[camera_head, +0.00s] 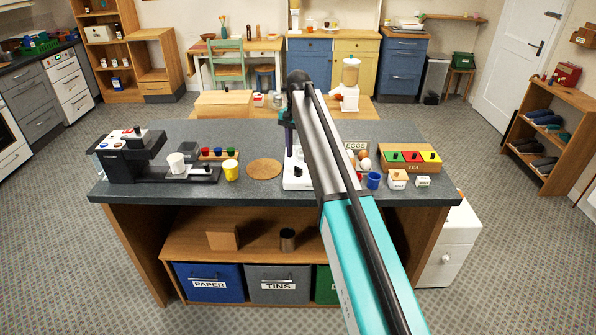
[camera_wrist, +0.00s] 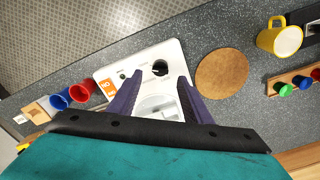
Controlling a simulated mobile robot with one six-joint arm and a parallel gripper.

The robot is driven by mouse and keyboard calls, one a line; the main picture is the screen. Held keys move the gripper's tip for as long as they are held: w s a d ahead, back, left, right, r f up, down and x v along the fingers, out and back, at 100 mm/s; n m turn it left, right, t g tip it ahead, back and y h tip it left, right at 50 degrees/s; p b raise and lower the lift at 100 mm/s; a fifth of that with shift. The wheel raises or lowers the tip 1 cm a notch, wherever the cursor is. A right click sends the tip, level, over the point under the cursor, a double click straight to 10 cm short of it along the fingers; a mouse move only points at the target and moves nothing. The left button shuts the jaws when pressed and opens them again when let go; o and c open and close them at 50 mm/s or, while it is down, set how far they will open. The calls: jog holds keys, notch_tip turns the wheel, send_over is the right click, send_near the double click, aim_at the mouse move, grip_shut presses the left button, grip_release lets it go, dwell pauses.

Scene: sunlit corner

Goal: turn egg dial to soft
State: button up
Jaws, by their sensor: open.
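A white appliance (camera_wrist: 172,52) with a black dial (camera_wrist: 160,67), a small green spot and an orange label lies below my gripper in the wrist view. A pale round part of it shows between the fingers. In the head view the appliance (camera_head: 292,183) stands on the grey counter, partly hidden by my arm. My gripper (camera_wrist: 159,79) is open, with its two purple fingers apart and nothing between the tips. The dial appears just beyond the fingertips; I cannot tell whether they touch it. The dial's setting marks are too small to read.
A round cork mat (camera_head: 264,168) and yellow mug (camera_head: 231,171) are left of the appliance. A blue cup (camera_head: 373,180), eggs (camera_head: 365,163) and tea box (camera_head: 410,170) are right. A coffee machine (camera_head: 130,152) stands at the left end. The counter's front edge is clear.

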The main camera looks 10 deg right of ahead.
aim_at(298, 168)
jog(key=shift+f+b, duration=1.45)
jog(key=shift+f, duration=1.6)
jog(key=c, duration=1.1)
jog(key=shift+o, duration=0.2)
